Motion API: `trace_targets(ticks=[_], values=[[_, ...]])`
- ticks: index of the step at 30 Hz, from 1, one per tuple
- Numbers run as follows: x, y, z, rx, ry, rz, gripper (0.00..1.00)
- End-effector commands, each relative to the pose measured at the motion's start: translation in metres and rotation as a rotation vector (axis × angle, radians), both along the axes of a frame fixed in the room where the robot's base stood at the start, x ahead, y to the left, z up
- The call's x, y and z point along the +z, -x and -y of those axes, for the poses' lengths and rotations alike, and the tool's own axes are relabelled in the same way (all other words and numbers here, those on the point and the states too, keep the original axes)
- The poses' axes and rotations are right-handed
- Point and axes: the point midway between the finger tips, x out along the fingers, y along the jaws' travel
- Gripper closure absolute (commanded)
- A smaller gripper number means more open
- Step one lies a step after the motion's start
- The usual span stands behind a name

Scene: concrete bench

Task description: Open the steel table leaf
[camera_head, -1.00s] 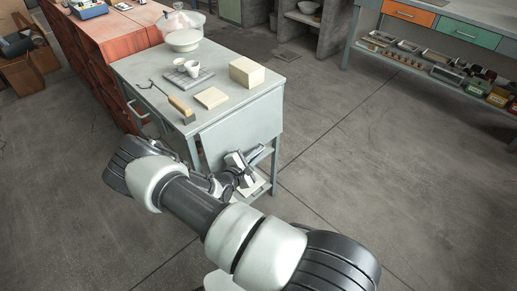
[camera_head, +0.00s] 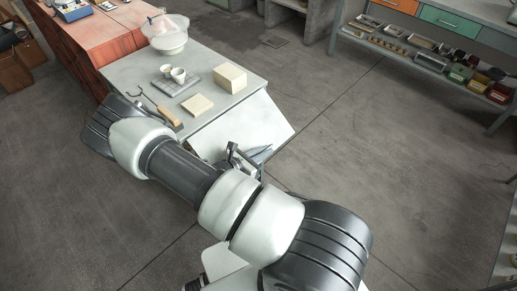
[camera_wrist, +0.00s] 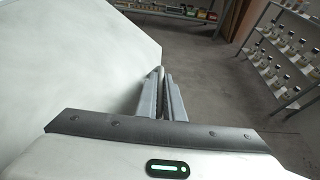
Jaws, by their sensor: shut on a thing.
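The steel table leaf (camera_head: 265,122) is a pale grey panel on the front side of the grey steel table (camera_head: 128,72). It slopes outward and down from the tabletop edge, partly raised and not level with the top. My gripper (camera_head: 262,152) is at the leaf's outer lower edge, its fingers shut on it. In the wrist view the leaf (camera_wrist: 75,55) fills the left side, and the fingers (camera_wrist: 160,78) meet its edge near the corner. The exact grip is small and partly hidden, and my arm covers part of the table's front in the head view.
On the tabletop are a cream block (camera_head: 230,76), a flat cream slab (camera_head: 197,104), a wooden-handled tool (camera_head: 168,114), two cups on a grey tray (camera_head: 176,86) and a glass-covered bowl (camera_head: 166,36). A red cabinet (camera_head: 92,38) adjoins behind. The concrete floor at right is clear.

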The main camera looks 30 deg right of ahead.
Motion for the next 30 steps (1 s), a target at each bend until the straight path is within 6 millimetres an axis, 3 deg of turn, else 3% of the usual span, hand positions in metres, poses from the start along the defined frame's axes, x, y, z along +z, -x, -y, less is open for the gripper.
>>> trace_targets(ticks=[1, 3, 12, 15, 21, 30], values=[[0.016, 0.003, 0.001, -0.003, 0.014, -0.039, 1.0], [0.029, 0.006, 0.002, -0.003, 0.036, -0.099, 1.0], [0.078, 0.013, 0.005, -0.003, 0.126, -0.347, 1.0], [0.092, 0.013, 0.004, 0.0, 0.129, -0.35, 1.0], [0.111, 0.012, 0.004, -0.001, 0.127, -0.348, 1.0], [0.122, 0.009, 0.003, -0.001, 0.126, -0.348, 1.0]])
